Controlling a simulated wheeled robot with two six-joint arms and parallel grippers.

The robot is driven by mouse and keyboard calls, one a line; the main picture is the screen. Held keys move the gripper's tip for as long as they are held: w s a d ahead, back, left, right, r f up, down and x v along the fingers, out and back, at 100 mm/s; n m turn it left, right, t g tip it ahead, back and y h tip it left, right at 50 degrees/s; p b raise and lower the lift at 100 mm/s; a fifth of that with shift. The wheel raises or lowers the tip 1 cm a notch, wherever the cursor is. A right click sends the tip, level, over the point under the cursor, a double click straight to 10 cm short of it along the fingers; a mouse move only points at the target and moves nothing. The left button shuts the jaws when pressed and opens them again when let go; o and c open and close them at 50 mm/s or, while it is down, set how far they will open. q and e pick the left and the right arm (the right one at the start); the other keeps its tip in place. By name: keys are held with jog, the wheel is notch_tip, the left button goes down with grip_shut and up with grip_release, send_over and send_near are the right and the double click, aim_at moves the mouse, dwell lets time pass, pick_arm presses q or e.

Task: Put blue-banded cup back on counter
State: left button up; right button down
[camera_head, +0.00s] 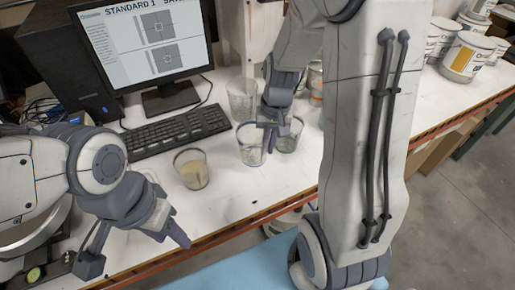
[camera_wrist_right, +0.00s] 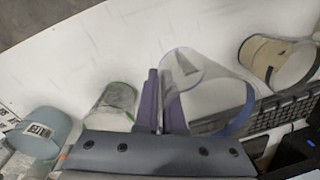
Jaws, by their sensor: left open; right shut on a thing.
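The blue-banded cup (camera_head: 250,146) is clear and stands near the middle of the counter (camera_head: 225,205) in the head view. In the right wrist view the cup (camera_wrist_right: 215,98) shows a blue rim. My right gripper (camera_head: 270,137) is shut on its wall, with its fingers (camera_wrist_right: 161,98) at the cup's side. I cannot tell whether the cup's base touches the counter. My left gripper (camera_head: 178,228) is open and empty over the counter's front edge, left of and in front of the cups.
A green-rimmed cup (camera_wrist_right: 112,103) is close on the gripper's other side. Another clear cup (camera_head: 241,92) stands behind. The keyboard (camera_head: 175,132) and monitor (camera_head: 150,45) are at left; paint cans (camera_head: 467,55) are far right.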

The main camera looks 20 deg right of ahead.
jog(key=w+f, duration=0.1)
jog(key=w, duration=0.1)
jog(key=w+f, duration=0.1)
jog(key=w, duration=0.1)
jog(key=shift+w+a+f+p, duration=0.1)
jog(key=shift+a+f+p, duration=0.2)
jog(key=shift+p, duration=0.1)
jog(key=shift+f+p, duration=0.3)
jog(key=shift+f, duration=1.65)
jog(key=shift+f, duration=0.15)
jog(key=c, duration=1)
grip_release()
